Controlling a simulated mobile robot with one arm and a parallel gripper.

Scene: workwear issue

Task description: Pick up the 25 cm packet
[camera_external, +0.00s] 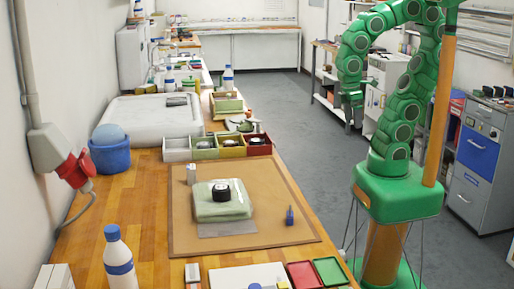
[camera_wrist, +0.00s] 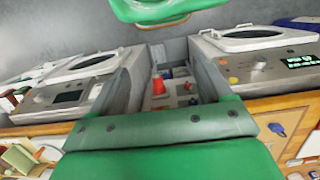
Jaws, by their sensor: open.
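A pale green, plastic-wrapped flat packet (camera_external: 222,201) lies on the brown mat (camera_external: 286,232) on the wooden bench. A black roll (camera_external: 221,191) with a white centre sits on top of it. A grey flat sheet (camera_external: 228,229) shows at the packet's front edge. I cannot read any size on the packet. My gripper (camera_external: 353,112) hangs over the aisle to the right of the bench, well apart from the packet. In the wrist view my gripper (camera_wrist: 166,72) is open, with nothing held between its grey fingers. The packet is not recognisable in the wrist view.
A small white container (camera_external: 191,174) and a blue item (camera_external: 290,216) share the mat. Coloured bins (camera_external: 204,153) stand behind it. A white bottle (camera_external: 119,262), a red tray (camera_external: 303,275) and a green tray (camera_external: 330,270) are in front. A blue bucket (camera_external: 111,157) is at left.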

